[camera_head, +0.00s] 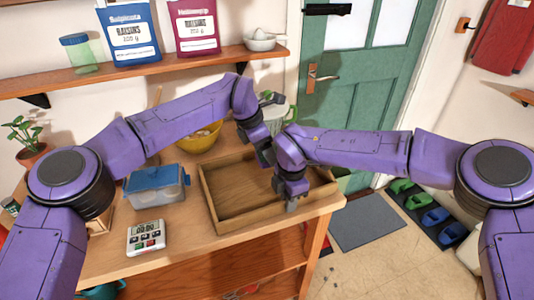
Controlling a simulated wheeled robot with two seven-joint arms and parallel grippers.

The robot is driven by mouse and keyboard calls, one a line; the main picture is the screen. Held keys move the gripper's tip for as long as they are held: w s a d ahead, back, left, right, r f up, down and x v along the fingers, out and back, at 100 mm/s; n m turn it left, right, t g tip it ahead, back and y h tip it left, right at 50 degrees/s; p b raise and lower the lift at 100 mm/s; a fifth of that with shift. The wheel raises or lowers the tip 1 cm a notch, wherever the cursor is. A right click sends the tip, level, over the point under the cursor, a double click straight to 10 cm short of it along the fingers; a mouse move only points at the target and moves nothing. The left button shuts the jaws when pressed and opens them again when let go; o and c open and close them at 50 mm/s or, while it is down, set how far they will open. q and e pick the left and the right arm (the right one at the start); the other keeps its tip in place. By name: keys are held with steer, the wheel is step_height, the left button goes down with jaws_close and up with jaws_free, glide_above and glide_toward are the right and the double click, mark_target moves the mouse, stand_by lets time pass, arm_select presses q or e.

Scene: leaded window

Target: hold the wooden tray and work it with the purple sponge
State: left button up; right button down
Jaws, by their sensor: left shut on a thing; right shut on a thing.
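The wooden tray (232,205) is a shallow brown box with raised walls. It lies on the wooden worktop, near its front right corner. My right gripper (291,204) points down at the tray's front wall and appears shut on that wall. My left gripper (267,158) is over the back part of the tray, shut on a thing. Its fingertips and what they hold are largely hidden by my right wrist. I cannot make out the purple sponge anywhere; purple arm parts cover the middle of the tray.
A blue-lidded container (157,187) and a white timer (146,237) stand left of the tray. A yellow bowl (200,137) is behind it. A shelf (150,71) with raisin bags runs along the wall. The worktop (196,238) is bare at front between timer and tray.

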steer(key=c, duration=1)
jaws_free()
step_height(320, 180, up, 12)
arm_select(q)
steer(key=shift+f, duration=0.1)
arm_select(e)
steer(key=shift+a, duration=0.1)
